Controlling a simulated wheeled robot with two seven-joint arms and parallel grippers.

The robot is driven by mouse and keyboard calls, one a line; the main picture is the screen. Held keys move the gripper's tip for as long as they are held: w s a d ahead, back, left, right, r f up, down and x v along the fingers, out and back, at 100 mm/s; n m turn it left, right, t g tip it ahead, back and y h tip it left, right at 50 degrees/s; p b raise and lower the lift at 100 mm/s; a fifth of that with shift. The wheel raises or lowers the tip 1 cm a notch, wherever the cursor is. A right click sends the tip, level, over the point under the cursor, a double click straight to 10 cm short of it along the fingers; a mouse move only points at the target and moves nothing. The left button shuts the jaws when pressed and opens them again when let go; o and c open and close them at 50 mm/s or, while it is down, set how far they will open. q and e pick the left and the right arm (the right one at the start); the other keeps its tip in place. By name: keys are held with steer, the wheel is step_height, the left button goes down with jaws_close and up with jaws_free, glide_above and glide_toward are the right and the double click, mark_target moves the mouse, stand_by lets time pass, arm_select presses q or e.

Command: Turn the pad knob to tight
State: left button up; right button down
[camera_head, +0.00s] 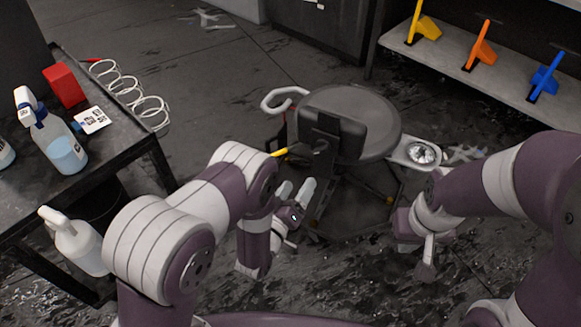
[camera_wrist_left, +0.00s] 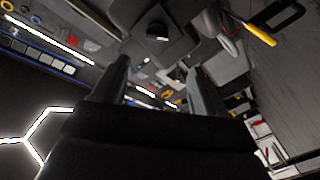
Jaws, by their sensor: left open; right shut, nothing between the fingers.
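A round grey stool (camera_head: 383,118) stands in the middle of the head view, with a dark pad (camera_head: 338,132) upright at its near side. A small dark knob (camera_head: 320,147) appears to stick out of the pad's near face. A dark knob with a pale end (camera_wrist_left: 157,31) shows ahead of the fingers in the left wrist view; its setting cannot be read. My left gripper (camera_head: 296,189) is open and empty, below and short of the knob; its fingers (camera_wrist_left: 158,72) stand apart. My right gripper (camera_head: 427,268) is shut and empty, pointing down at right of the stool.
A yellow-handled tool (camera_head: 283,152) is at the pad's left. A white curved handle (camera_head: 284,98) and a round holder (camera_head: 420,152) flank the stool. A dark bench (camera_head: 120,150) with bottles is at left; a shelf (camera_head: 480,75) with coloured squeegees is at upper right.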

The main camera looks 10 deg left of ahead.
mark_target(319, 151)
arm_select(q)
steer(key=b+x, duration=0.3)
steer(key=x, duration=0.9)
steer(key=shift+r, duration=0.2)
steer(key=shift+w+d+r+b, duration=0.1)
steer(key=shift+w+d+b, duration=0.2)
steer(key=shift+w, duration=0.2)
steer(key=c, duration=1.1)
